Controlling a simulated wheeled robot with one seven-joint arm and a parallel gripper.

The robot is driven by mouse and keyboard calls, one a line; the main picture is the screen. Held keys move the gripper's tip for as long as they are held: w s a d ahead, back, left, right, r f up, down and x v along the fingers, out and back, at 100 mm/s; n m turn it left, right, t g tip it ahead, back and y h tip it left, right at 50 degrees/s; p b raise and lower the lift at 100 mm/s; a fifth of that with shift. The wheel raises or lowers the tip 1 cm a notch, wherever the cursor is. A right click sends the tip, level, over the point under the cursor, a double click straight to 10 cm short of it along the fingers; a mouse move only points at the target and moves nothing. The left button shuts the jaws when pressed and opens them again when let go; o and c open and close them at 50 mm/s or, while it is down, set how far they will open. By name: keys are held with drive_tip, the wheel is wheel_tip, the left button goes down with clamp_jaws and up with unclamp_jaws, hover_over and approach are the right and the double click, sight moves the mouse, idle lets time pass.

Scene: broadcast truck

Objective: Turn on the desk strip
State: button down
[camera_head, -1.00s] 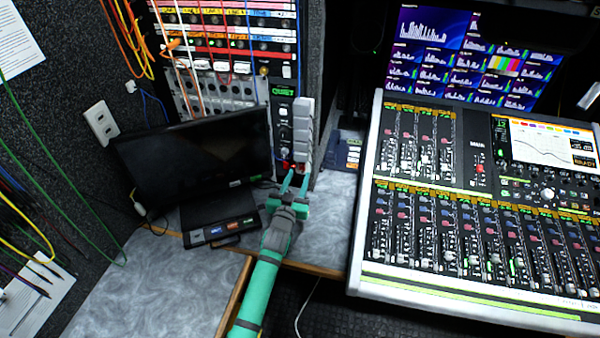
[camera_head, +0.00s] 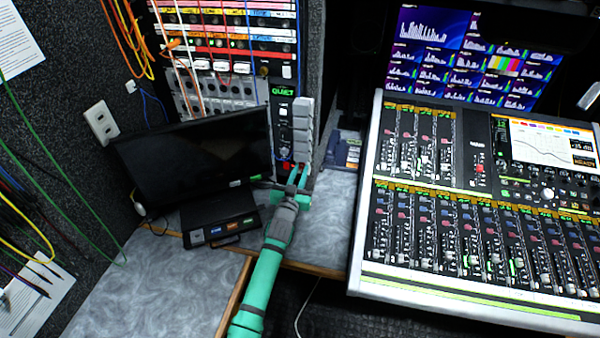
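The desk strip looks to be the grey, upright power strip (camera_head: 302,127) with a column of pale outlets, standing at the right end of the equipment rack. A small red part (camera_head: 287,166) shows near its foot; I cannot tell whether it is the strip's switch or belongs to the panel beside it. My gripper (camera_head: 297,171) is just below the strip's lower end, its two green fingers pointing at it with a narrow gap between them. Nothing shows between the fingers. The tips overlap the strip's foot in the picture, so contact is unclear.
A dark monitor (camera_head: 195,155) stands left of my gripper, with a small button box (camera_head: 221,230) in front of it. A large mixing console (camera_head: 470,210) fills the right side. Patch cables hang at the left. The grey desk top (camera_head: 165,285) is clear at front left.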

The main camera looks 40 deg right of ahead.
drive_tip(key=shift+r+y, duration=0.2)
drive_tip(key=shift+y, duration=0.3)
drive_tip(key=shift+g, duration=0.3)
drive_tip(key=c, duration=1.6)
unclamp_jaws()
drive_tip(key=shift+c, duration=0.2)
drive_tip(key=shift+v, duration=0.8)
drive_tip(key=f+v, duration=0.1)
drive_tip(key=v, duration=0.8)
drive_tip(key=shift+r, duration=0.55)
